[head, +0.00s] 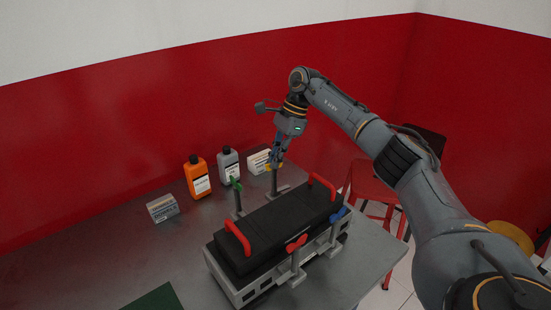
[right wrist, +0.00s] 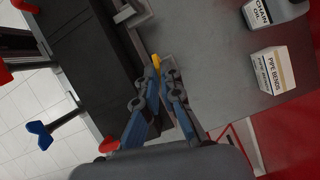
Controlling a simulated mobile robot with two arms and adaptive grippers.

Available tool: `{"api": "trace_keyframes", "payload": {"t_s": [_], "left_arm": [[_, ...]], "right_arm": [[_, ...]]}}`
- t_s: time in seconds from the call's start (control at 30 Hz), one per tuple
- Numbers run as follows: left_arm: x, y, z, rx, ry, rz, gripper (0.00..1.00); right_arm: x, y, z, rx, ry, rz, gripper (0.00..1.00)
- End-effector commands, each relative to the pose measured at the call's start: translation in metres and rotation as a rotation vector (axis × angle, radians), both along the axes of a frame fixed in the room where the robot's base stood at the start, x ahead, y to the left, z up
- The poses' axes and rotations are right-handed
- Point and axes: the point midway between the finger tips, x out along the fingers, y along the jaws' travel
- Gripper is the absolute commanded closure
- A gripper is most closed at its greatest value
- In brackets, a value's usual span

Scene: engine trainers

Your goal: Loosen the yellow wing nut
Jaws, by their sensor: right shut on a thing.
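The yellow wing nut (head: 273,167) sits on top of a grey clamp post at the back right of the black engine trainer (head: 272,226). In the right wrist view the yellow wing nut (right wrist: 156,61) shows between the fingertips. My right gripper (head: 275,162) reaches down onto it from above and is shut on it; in the right wrist view its blue-grey fingers (right wrist: 158,75) meet at the nut. The fingers hide part of the nut. My left gripper is not in view.
Green (head: 236,184), red (head: 297,243) and blue (head: 338,214) wing nuts stand around the trainer, which has red handles (head: 238,238). Behind are an orange bottle (head: 197,175), a grey bottle (head: 229,165) and small boxes (head: 162,208). A red stool (head: 371,182) stands at right.

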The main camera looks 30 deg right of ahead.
Motion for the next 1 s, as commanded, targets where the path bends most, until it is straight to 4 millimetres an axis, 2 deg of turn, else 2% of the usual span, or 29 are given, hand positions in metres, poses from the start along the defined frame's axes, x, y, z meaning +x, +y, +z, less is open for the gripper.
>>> {"api": "trace_keyframes", "payload": {"t_s": [0.4,0.93,1.0], "left_arm": [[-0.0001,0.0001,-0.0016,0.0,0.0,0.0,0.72],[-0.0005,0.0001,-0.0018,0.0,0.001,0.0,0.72],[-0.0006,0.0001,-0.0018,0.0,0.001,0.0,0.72]], "right_arm": [[0.0012,0.0003,0.0007,0.0,-0.003,0.171,1.0],[0.0011,0.0006,0.0007,-0.001,-0.003,0.193,1.0],[0.0011,0.0005,0.0007,-0.001,-0.003,0.193,0.8]]}}
